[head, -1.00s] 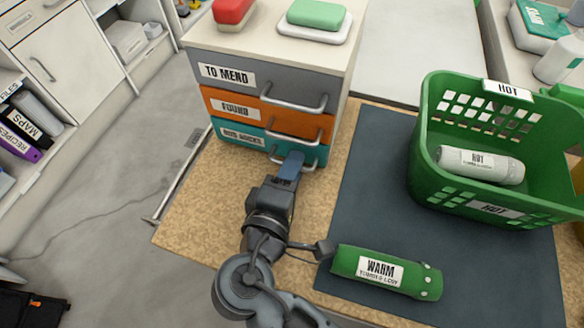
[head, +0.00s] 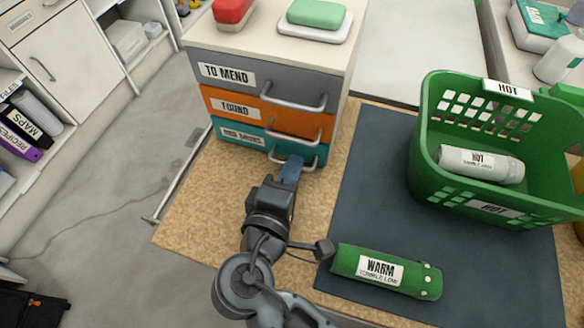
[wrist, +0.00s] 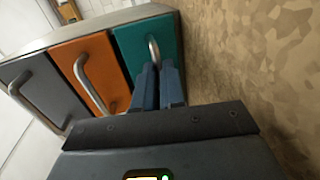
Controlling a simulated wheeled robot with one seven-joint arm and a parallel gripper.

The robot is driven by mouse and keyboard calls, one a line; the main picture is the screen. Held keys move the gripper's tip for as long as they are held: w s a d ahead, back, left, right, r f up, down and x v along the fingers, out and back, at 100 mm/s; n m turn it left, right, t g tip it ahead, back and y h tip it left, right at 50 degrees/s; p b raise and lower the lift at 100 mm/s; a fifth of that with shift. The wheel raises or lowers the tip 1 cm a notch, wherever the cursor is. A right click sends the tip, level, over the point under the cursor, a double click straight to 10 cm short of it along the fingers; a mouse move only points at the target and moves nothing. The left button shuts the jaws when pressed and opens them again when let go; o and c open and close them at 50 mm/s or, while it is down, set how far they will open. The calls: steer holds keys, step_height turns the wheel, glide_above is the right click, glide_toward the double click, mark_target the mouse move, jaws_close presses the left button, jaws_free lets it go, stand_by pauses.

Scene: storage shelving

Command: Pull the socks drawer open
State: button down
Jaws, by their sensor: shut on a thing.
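A small drawer unit stands on the speckled worktop, with a grey "TO MEND" drawer (head: 240,80) on top, an orange drawer (head: 225,112) in the middle and a teal drawer (head: 238,138) at the bottom. The teal drawer's label is partly blurred but ends in what looks like "SOCKS". My gripper (head: 291,168) is at the teal drawer's metal handle (head: 310,163), with its blue fingers closed around the bar. In the wrist view, the fingers (wrist: 158,85) reach the handle (wrist: 153,50) on the teal front (wrist: 135,45). All three drawers look closed.
A green "HOT" basket (head: 425,150) holds a white rolled item (head: 480,164). A green "WARM" roll (head: 385,271) lies on the dark mat (head: 370,200) right of my arm. Soap-like blocks sit on top of the unit. Worktop in front of the drawers is mostly clear.

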stand_by(0.8)
steer(key=f+v, duration=0.1)
steer(key=v, duration=0.3)
steer(key=p+v, duration=0.1)
steer(key=v, duration=0.3)
steer(key=f+p+v, duration=0.1)
steer(key=v, duration=0.4)
steer(key=shift+s+a+f, duration=0.1)
steer(key=shift+s+f, duration=0.25)
steer(key=shift+f, duration=0.05)
steer(key=c, duration=1.2)
jaws_free()
steer(key=shift+c, duration=0.2)
steer(key=v, duration=0.7)
steer(key=shift+s, duration=0.35)
steer(key=shift+a, duration=0.1)
